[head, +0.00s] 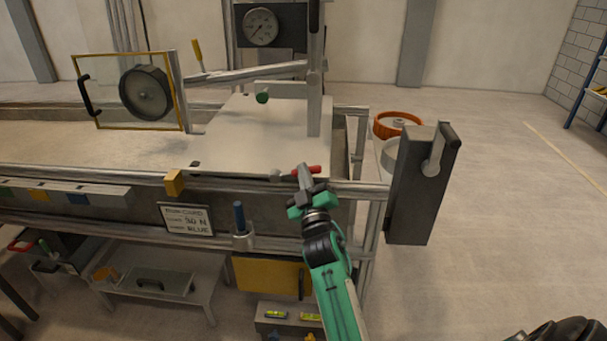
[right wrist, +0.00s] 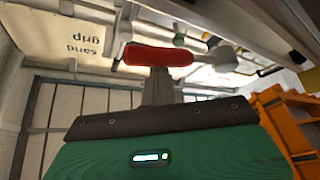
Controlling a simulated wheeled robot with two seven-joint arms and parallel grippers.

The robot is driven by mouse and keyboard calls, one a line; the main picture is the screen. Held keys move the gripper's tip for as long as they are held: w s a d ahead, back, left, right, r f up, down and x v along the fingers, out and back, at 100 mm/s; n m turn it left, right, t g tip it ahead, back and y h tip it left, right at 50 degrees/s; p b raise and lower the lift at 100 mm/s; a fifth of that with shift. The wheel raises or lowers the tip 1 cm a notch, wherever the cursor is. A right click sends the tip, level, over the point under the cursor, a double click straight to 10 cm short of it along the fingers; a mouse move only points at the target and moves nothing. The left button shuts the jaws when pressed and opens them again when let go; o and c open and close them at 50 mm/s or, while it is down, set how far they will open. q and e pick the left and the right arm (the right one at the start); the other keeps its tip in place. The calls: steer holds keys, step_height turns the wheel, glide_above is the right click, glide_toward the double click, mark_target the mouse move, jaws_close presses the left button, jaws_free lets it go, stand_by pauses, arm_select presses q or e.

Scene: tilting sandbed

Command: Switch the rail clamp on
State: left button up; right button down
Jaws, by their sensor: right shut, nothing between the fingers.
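A short red lever (head: 314,169) with a grey hub (head: 276,175) sits on the front rail of the sandbed, near its right corner. I take this to be the rail clamp. In the right wrist view the red lever (right wrist: 150,56) lies across the picture, with the grey hub (right wrist: 224,60) at its right end. My right gripper (head: 302,169) is shut and empty, its fingertips at the lever. In the wrist view its fingers (right wrist: 158,82) end right at the red grip; I cannot tell whether they touch. My left gripper is not in view.
A dark grey box with a lever (head: 412,195) stands right of the frame. A yellow block (head: 174,183) and a blue-handled tool (head: 240,220) are on the front side. A white board (head: 264,125) covers the bed behind the lever. Open floor lies to the right.

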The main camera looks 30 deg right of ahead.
steer(key=shift+f, duration=0.15)
